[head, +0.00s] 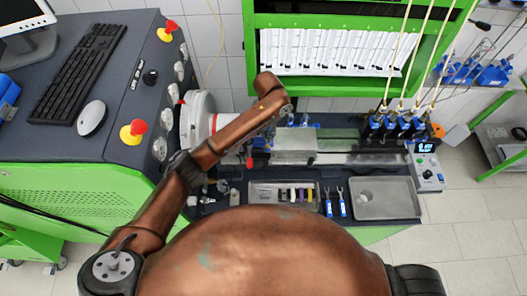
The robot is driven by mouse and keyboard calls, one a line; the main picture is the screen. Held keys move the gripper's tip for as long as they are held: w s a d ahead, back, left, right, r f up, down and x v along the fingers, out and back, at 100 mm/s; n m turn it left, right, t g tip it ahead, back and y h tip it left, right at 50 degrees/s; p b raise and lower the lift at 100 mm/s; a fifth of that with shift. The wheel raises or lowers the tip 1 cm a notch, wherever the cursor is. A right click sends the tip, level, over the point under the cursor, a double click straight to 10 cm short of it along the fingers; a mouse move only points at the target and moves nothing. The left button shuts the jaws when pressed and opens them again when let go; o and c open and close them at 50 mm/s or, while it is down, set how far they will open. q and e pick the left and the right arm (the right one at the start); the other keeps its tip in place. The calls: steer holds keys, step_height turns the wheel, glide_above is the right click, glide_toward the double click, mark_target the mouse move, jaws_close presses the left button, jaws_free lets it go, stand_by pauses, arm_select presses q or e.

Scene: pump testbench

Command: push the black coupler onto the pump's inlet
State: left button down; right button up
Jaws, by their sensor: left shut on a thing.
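My left arm reaches in from the left and bends down over the bench. My left gripper (268,131) is small and mostly hidden below the wrist, beside the blue and metal fittings left of the silver block (295,144). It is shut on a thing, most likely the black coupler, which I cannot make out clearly. The pump and its inlet are not clearly distinguishable among the fittings beside the gripper, so I cannot tell whether the coupler touches the inlet. My right gripper is not in view.
A shallow tray (257,204) holds several small coloured parts. Two blue-handled tools (342,203) lie beside it, and a metal tray (385,211) is at the right. Blue valves with hoses (403,125) stand behind. A control console (75,165) with red knobs fills the left.

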arm_select(q)
steer(key=shift+w+d+r, duration=0.1)
steer(key=shift+w+r, duration=0.3)
steer(key=shift+r, duration=0.3)
glide_above(267, 144)
steer(key=shift+s+d+f, duration=0.1)
steer(key=shift+f, duration=2.4)
steer(key=shift+f, duration=1.3)
steer(key=c, duration=1.7)
jaws_free()
steer(key=shift+c, duration=0.2)
steer(key=o, duration=0.4)
